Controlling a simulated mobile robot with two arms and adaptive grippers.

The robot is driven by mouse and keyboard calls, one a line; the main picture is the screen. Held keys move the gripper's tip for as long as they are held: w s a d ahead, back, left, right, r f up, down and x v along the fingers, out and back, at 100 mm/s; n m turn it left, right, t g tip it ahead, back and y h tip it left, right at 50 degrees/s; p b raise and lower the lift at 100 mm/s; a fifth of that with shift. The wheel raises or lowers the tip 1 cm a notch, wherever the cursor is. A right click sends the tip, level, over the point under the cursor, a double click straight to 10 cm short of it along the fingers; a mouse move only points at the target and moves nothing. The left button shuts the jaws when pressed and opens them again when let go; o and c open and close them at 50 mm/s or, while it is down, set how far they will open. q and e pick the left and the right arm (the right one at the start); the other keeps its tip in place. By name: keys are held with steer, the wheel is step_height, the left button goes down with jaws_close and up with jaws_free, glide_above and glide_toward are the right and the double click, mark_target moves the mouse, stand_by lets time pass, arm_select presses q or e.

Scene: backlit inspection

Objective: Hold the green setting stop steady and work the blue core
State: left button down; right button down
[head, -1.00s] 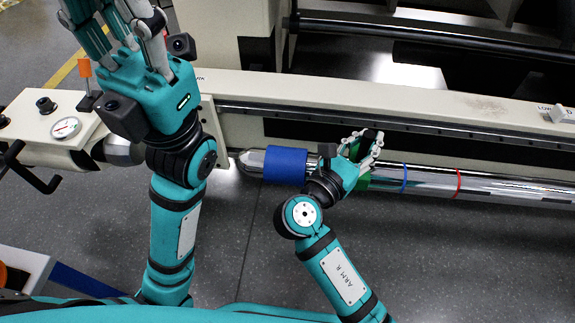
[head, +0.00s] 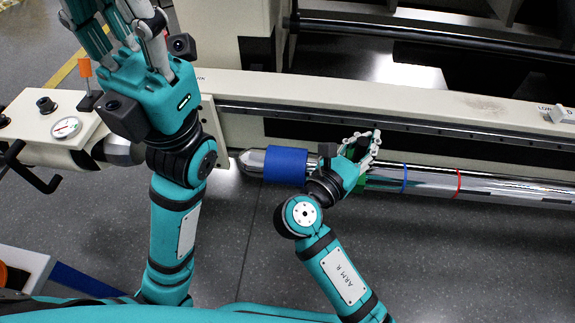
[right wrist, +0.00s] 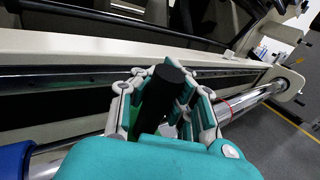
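The bright metal bar lies level along the machine's front, with the blue core (head: 285,166) as a sleeve near its left, tapered end. The green setting stop (head: 361,184) sits on the bar to the right of the core, mostly hidden by my right gripper (head: 366,142). In the right wrist view, the fingers of my right gripper (right wrist: 162,92) close around the stop's upright black handle (right wrist: 160,98); a little green shows behind. My left gripper (head: 115,18) is raised at the upper left, fingers spread and empty as far as seen, fingertips cut off by the frame.
A blue ring (head: 404,179) and a red ring (head: 458,184) mark the bar (head: 430,180) to the right of the stop. A pale panel with a gauge (head: 66,128) and an orange-topped post (head: 85,72) stands at left. Grey floor is open in front.

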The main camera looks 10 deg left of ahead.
steer(key=c, duration=2)
jaws_free()
steer(key=shift+f, duration=0.1)
steer(key=o, duration=0.6)
